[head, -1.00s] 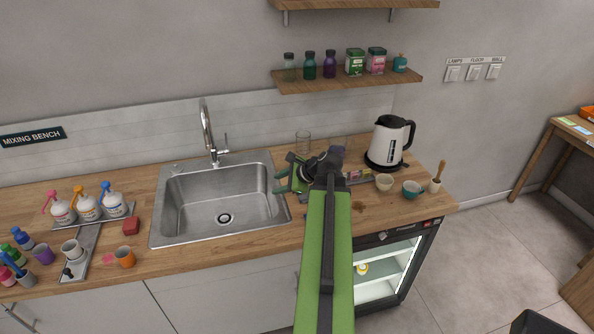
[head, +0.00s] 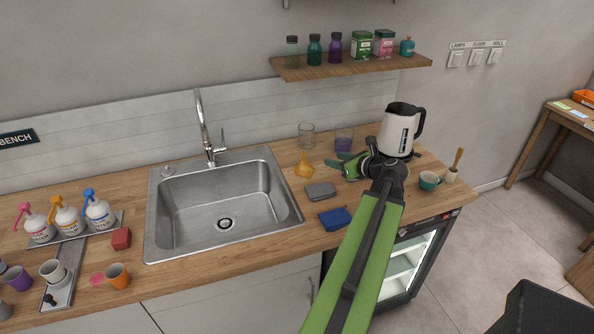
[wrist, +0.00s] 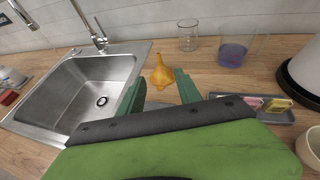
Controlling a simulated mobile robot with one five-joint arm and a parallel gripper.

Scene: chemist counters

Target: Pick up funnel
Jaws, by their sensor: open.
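An orange-yellow funnel (head: 304,166) stands on the wooden counter just right of the sink, in the head view. In the wrist view the funnel (wrist: 161,72) is beyond my fingertips, roughly midway between them, and nothing touches it. My gripper (head: 345,163) is to the right of the funnel in the head view, with its green fingers pointing left toward it. In the wrist view my gripper (wrist: 158,85) is open and empty, with one finger on each side.
A clear glass (head: 306,135) and a purple-filled beaker (head: 344,141) stand behind the funnel. The sink (head: 222,205) is left, the kettle (head: 397,130) right.

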